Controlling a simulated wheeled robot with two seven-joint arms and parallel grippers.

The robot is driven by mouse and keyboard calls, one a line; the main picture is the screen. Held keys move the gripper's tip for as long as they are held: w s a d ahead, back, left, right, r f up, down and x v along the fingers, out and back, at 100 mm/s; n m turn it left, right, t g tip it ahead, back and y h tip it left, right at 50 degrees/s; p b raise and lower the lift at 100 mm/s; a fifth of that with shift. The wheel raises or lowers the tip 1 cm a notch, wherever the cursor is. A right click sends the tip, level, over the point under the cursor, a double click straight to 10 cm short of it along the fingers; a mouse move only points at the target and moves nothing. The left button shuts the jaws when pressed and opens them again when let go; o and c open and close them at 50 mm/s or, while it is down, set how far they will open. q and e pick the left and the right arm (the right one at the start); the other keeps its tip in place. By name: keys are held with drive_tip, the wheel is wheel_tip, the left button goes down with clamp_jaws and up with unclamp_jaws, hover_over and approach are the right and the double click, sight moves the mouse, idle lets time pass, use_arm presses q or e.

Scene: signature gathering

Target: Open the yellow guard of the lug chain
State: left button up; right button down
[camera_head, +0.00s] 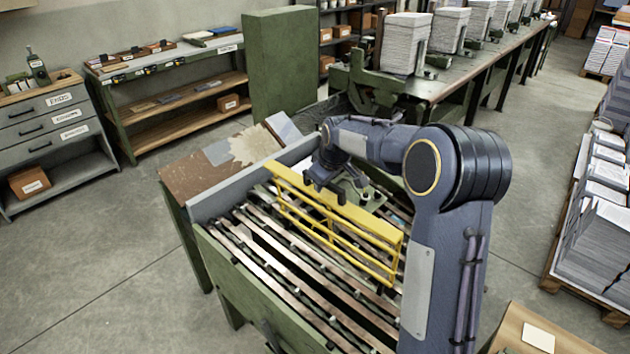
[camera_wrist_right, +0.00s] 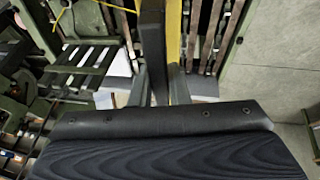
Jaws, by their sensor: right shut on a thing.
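The yellow guard (camera_head: 362,221) is a long barred frame that lies across the slatted lug chain (camera_head: 277,259) in the head view. Its broad top bar runs from the back left to the front right, with thinner rails below it. My left gripper is not in view.
The green side wall (camera_head: 250,290) of the machine runs along the chain's near side. A worn board (camera_head: 200,178) adjoins its back left. Paper stacks (camera_head: 595,240) stand on a pallet at the right. A small table (camera_head: 540,338) is at the front right. The left floor is clear.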

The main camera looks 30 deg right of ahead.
drive_tip(key=shift+w+d, duration=0.3)
drive_tip(key=shift+d, duration=0.6)
drive_tip(key=c, duration=1.4)
unclamp_jaws()
drive_tip(key=shift+r, duration=0.15)
drive_tip(key=v, duration=0.7)
drive_tip(key=shift+s+r+b, duration=0.1)
drive_tip(key=shift+r+b, duration=0.1)
drive_tip(key=shift+b, duration=0.2)
